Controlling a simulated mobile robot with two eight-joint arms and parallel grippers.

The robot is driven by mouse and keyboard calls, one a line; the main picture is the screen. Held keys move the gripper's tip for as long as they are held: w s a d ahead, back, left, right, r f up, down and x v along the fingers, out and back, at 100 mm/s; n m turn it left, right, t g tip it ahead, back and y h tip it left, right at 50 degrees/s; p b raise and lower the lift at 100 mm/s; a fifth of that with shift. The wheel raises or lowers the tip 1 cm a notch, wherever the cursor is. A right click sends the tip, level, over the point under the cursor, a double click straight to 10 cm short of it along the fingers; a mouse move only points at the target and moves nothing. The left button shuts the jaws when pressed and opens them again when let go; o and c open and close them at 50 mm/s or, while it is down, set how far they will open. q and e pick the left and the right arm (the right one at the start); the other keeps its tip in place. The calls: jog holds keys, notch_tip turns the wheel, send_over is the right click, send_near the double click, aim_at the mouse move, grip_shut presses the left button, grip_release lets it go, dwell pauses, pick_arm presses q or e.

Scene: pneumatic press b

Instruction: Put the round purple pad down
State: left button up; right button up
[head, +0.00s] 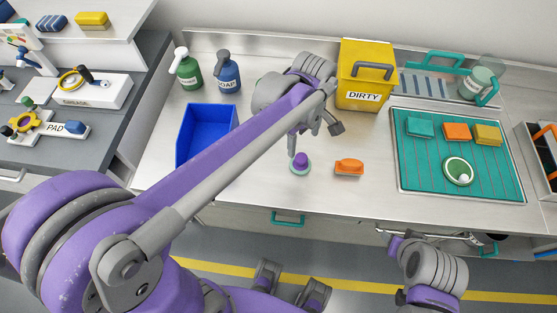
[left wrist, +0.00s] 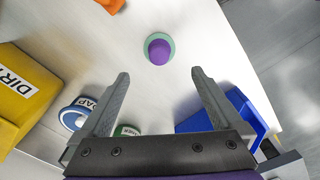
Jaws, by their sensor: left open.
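The round purple pad (head: 301,161) has a purple knob on a pale green disc. It rests upright on the metal counter (head: 255,194), near the front edge. In the left wrist view the pad (left wrist: 159,49) shows just beyond the fingertips, between their lines. My left gripper (head: 314,138) is open and empty above the counter, close to the pad and apart from it. Its two spread fingers (left wrist: 160,73) also show in the left wrist view. Part of my right arm shows at the lower right of the head view; I cannot make out its gripper.
An orange block (head: 349,167) lies right of the pad. A blue bin (head: 206,132), two soap bottles (head: 228,71) and a yellow DIRTY box (head: 365,91) stand around. A teal mat (head: 415,180) at right holds coloured pads and a green dish (head: 457,171). Counter around the purple pad is clear.

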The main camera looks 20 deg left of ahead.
pick_arm(q)
jog(key=s+a+f+m+t, duration=0.2)
jog(key=s+a+m, duration=0.1)
jog(key=s+m, duration=0.4)
jog(key=s+a+f+m+t, duration=0.2)
jog(key=s+a+m+t, duration=0.1)
jog(key=s+m, duration=0.3)
jog(key=shift+s+a+m, duration=0.3)
jog(key=shift+s+m, duration=0.1)
jog(key=shift+s, duration=0.5)
jog(key=shift+r, duration=0.1)
jog(key=r+p, duration=0.1)
jog(key=w+r+p, duration=0.1)
jog(key=r, duration=0.1)
jog(key=shift+r+p, duration=0.1)
jog(key=shift+p, duration=0.3)
jog(key=shift+c, duration=0.3)
